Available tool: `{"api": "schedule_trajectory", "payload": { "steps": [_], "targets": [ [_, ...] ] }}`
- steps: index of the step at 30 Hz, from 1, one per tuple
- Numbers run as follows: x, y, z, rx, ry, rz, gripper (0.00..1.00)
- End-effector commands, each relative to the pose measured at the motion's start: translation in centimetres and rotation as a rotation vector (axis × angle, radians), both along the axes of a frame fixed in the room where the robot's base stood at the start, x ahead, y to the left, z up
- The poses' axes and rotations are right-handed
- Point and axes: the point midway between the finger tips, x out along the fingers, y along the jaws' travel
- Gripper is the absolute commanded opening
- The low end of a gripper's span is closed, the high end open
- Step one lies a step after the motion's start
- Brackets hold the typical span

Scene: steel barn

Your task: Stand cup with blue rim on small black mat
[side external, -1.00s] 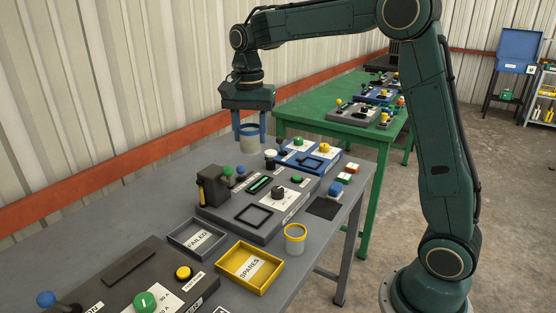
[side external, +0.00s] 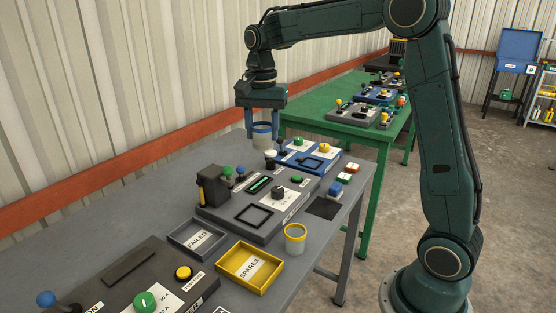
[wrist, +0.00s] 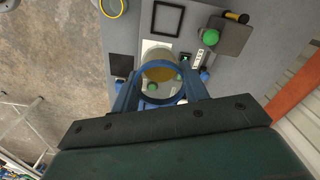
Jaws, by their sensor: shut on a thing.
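My gripper (side external: 262,126) is shut on the cup with blue rim (side external: 262,141). It holds the cup upright in the air, above the far part of the grey table. In the wrist view the cup (wrist: 160,72) sits between the blue fingers (wrist: 160,92). The small black mat (side external: 323,208) lies flat and bare near the table's right edge. In the side view it is to the right of and lower than the cup; in the wrist view the mat (wrist: 122,66) is left of the cup.
A cup with yellow rim (side external: 295,239) stands near the table's right edge. A yellow SPARES tray (side external: 231,279) and a grey FAILED tray (side external: 180,246) are beside it. A grey control panel (side external: 245,222), a blue panel (side external: 325,167) and small coloured blocks (side external: 350,168) surround the mat.

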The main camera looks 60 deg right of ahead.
Motion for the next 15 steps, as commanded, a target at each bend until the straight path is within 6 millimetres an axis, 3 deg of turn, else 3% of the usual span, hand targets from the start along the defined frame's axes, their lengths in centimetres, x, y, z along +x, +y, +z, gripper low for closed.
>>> {"api": "schedule_trajectory", "payload": {
  "steps": [15],
  "targets": [
    [-7.9, -11.2, -1.9, 0.0, 0.0, -0.006, 0.22]
  ]
}}
